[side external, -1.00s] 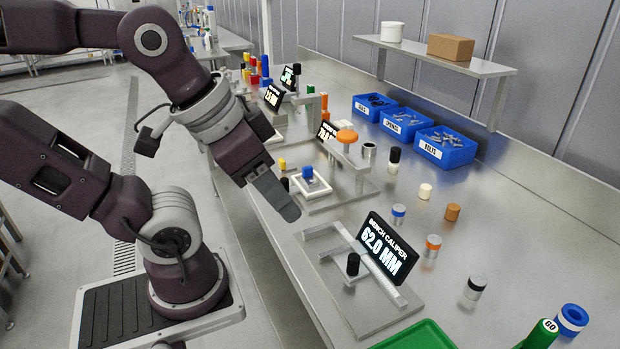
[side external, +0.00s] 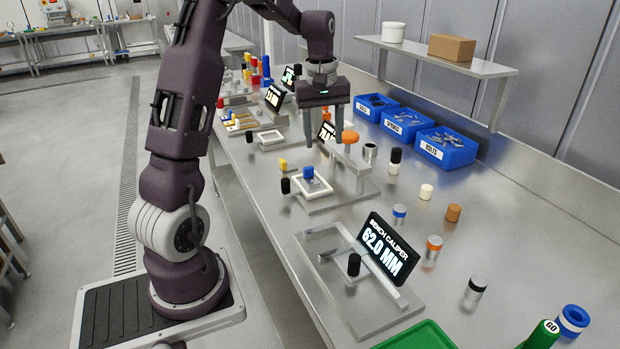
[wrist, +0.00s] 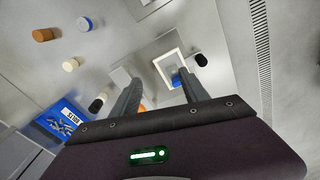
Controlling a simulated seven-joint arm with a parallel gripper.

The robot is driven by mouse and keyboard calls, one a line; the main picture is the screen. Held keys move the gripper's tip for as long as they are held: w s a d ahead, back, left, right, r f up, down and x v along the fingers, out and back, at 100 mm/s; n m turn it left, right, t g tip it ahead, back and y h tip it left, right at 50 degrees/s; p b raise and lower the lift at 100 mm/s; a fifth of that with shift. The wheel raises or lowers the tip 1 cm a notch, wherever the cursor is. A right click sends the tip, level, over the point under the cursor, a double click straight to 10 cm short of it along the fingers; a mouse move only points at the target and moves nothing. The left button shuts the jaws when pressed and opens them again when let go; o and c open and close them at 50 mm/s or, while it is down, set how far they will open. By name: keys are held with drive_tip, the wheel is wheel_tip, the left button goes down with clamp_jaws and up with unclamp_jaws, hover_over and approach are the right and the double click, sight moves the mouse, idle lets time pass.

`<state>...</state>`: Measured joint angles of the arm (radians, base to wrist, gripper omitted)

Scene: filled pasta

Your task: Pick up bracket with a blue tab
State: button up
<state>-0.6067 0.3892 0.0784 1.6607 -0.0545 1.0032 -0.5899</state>
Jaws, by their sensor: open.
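The bracket with a blue tab is a white square frame (side external: 322,192) with a blue block (side external: 308,173) at one side. It lies flat on a metal fixture plate at the middle of the bench. My gripper (side external: 323,142) is open and empty, pointing down above the bench, higher than the bracket and a little toward the wall side of it. In the wrist view the white frame (wrist: 158,66) shows just beyond my fingertips (wrist: 160,82). The blue tab (wrist: 177,80) appears close to the right finger.
An orange knob (side external: 350,137) and a small display stand near my fingers. Black and yellow pegs stand left of the bracket. A bench caliper display (side external: 387,250) stands nearer the camera. Blue bins (side external: 447,150) line the back. Several cylinders stand on the open bench at right.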

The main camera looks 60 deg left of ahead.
sight(310, 168)
drive_tip(key=a+f+n, duration=0.1)
drive_tip(key=a+f, duration=0.2)
drive_tip(key=a, duration=0.1)
drive_tip(key=a+f+n, duration=0.2)
drive_tip(key=a+f, duration=0.2)
drive_tip(key=shift+s+g, duration=0.2)
drive_tip(key=shift+g, duration=0.2)
drive_tip(key=f, duration=0.6)
drive_tip(key=shift+w+d+f, duration=0.1)
drive_tip(key=shift+w+f, duration=0.1)
drive_tip(key=shift+f, duration=0.15)
clamp_jaws()
